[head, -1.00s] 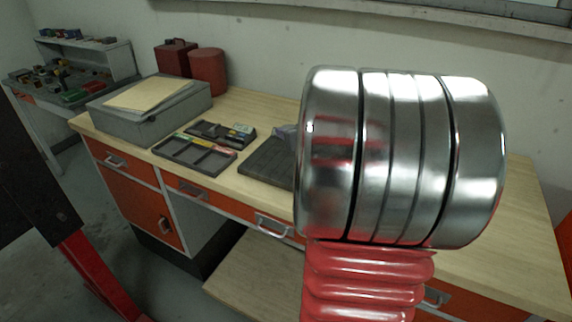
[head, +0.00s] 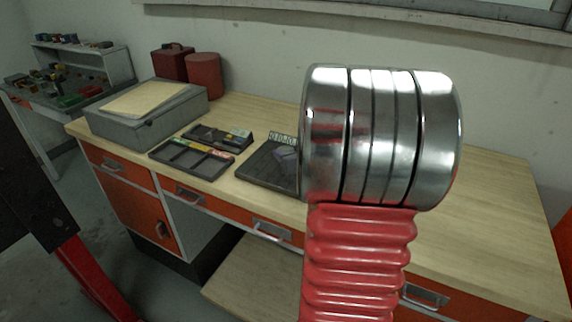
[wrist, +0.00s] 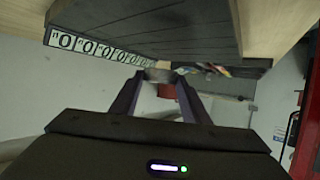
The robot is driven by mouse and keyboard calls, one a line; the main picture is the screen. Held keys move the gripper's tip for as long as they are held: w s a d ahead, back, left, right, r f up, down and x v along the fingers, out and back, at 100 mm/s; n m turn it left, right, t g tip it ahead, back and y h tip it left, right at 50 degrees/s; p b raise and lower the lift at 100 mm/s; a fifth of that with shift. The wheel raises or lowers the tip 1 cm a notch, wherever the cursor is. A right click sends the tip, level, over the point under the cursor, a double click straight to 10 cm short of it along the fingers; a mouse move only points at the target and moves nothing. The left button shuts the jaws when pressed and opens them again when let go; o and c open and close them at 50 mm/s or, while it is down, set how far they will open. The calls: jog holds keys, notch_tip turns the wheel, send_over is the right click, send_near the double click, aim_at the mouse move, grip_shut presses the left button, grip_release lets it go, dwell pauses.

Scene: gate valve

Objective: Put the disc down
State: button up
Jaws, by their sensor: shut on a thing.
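The disc (wrist: 160,74) shows as a small, blurred grey piece between the fingertips in the wrist view. My gripper (wrist: 160,78) is shut on it. In the wrist view, the dark tray (wrist: 160,30) with a row of round-symbol labels fills the top, very close to the fingers. In the head view the tray (head: 262,168) lies on the bench, left of my arm. A greyish fingertip part of my gripper (head: 286,153) shows over the tray. My arm hides the rest of the gripper and the disc there. I cannot tell whether the disc touches the tray.
A compartment tray (head: 190,158) and a small dark case (head: 218,136) lie left on the wooden bench (head: 490,205). A grey box (head: 148,112), a red can (head: 170,62) and a red cylinder (head: 203,68) stand further back. The bench right of my arm is clear.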

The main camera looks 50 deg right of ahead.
jog(key=shift+f, duration=1.8)
jog(key=shift+f, duration=0.15)
jog(key=o, duration=1.3)
jog(key=shift+o, duration=0.2)
jog(key=shift+s+a+r, duration=0.1)
jog(key=shift+s+r, duration=0.2)
jog(key=shift+s, duration=0.1)
jog(key=shift+v, duration=5.6)
jog(key=shift+a, duration=0.1)
